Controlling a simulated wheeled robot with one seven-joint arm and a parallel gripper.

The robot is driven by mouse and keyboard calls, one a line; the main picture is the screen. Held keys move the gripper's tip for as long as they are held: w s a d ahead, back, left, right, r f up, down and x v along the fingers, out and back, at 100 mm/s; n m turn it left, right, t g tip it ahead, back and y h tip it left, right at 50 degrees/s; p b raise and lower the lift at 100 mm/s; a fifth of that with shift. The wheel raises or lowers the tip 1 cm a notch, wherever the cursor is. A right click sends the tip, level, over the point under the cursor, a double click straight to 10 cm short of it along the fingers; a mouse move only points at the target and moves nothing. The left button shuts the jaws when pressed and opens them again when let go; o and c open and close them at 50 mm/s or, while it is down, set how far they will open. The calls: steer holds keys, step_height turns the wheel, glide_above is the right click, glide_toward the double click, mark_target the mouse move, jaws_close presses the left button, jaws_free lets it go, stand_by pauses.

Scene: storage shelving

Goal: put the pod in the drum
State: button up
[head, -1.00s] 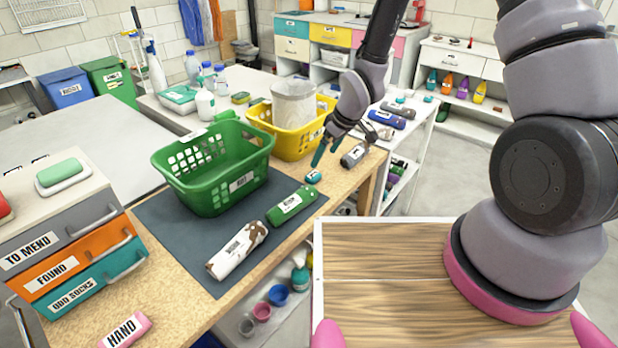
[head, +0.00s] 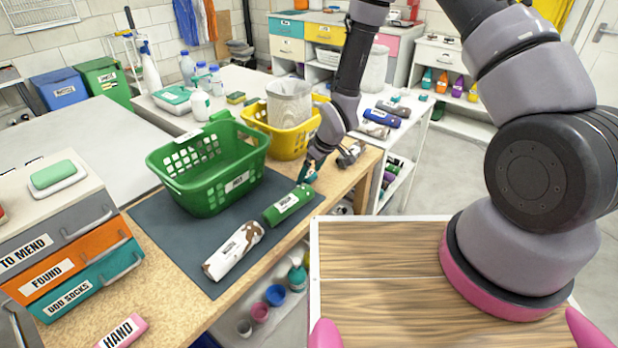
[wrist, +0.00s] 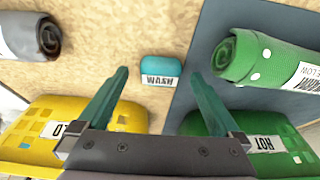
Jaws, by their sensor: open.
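A small teal block with a white WASH label, which I take as the pod (wrist: 160,70), lies on the speckled bench top beside the dark mat. My gripper (wrist: 158,78) is open and empty, with its teal fingers spread to either side of the pod in the wrist view. The pod does not reach the fingers. In the head view my gripper (head: 309,171) hides the pod. A grey cylindrical mesh container (head: 290,102), possibly the drum, stands at the yellow basket; I cannot tell whether inside or behind it.
A green basket (head: 208,180) labelled HOT stands on the dark mat (head: 160,222). A yellow basket (head: 285,139) stands behind. A green roll (head: 289,204) lies close to my gripper, with a white-and-brown roll (head: 233,251) nearer. A grey roll (wrist: 28,38) lies on the other side.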

steer(key=c, duration=1.6)
